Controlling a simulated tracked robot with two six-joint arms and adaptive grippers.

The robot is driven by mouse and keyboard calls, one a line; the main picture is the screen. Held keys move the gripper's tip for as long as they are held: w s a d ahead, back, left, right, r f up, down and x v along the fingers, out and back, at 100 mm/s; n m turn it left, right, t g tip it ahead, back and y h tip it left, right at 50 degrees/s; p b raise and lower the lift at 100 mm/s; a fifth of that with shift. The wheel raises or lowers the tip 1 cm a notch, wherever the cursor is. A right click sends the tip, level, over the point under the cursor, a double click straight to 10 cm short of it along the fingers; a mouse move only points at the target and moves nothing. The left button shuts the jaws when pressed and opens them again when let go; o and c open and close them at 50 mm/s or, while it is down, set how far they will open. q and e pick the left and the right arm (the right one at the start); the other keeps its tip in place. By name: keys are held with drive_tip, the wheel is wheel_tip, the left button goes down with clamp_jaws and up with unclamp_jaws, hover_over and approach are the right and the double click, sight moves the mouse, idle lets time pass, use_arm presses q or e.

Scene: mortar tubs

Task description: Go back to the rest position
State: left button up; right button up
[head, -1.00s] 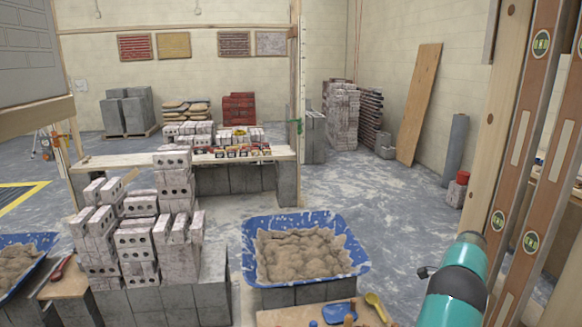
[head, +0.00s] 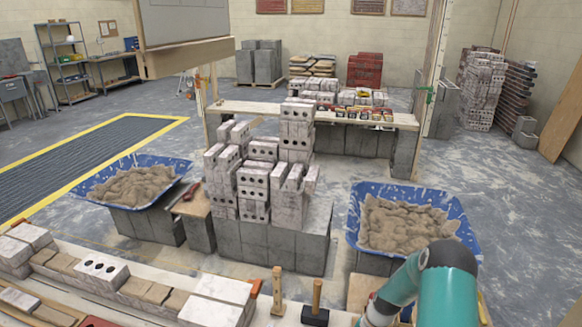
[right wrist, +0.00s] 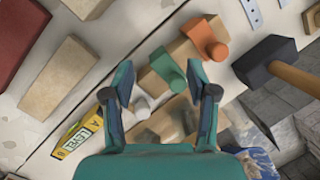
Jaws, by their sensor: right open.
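My right arm shows at the lower right of the head view, but its fingers are out of that view. In the right wrist view my right gripper (right wrist: 158,75) is open, with its two teal fingers spread and nothing held between them. My left gripper is in neither view.
Two blue mortar tubs, left (head: 125,190) and right (head: 465,232), flank stacked perforated bricks (head: 253,192). In the wrist view lie a dark-headed hammer (right wrist: 265,60) and a yellow level (right wrist: 75,140).

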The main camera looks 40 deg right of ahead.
drive_tip(key=w+a+n, duration=0.1)
drive_tip(key=a, duration=0.3)
drive_tip(key=w+a+n, duration=0.1)
drive_tip(key=a+n, duration=0.1)
drive_tip(key=a, duration=0.3)
drive_tip(key=w+a+f+n, duration=0.1)
drive_tip(key=a+n, duration=0.1)
drive_tip(key=a, duration=0.3)
drive_tip(key=shift+y, duration=0.4)
drive_tip(key=a+n, duration=0.1)
drive_tip(key=a, duration=0.2)
drive_tip(key=a+n, duration=0.1)
drive_tip(key=a, duration=0.2)
drive_tip(key=shift+s+n, duration=0.1)
drive_tip(key=shift+n, duration=0.2)
drive_tip(key=s+a+r+n, duration=0.1)
drive_tip(key=s+a+n, duration=0.3)
drive_tip(key=a, duration=0.4)
drive_tip(key=s+a+r+n, duration=0.2)
drive_tip(key=s+a+n, duration=0.15)
drive_tip(key=a, duration=0.45)
wheel_tip(320, 180, down, 10)
drive_tip(key=n+b, duration=0.1)
drive_tip(key=b, duration=0.9)
drive_tip(key=shift+a+f+g+y, duration=0.15)
drive_tip(key=shift+f+g+y, duration=0.05)
drive_tip(key=shift+g+y, duration=0.2)
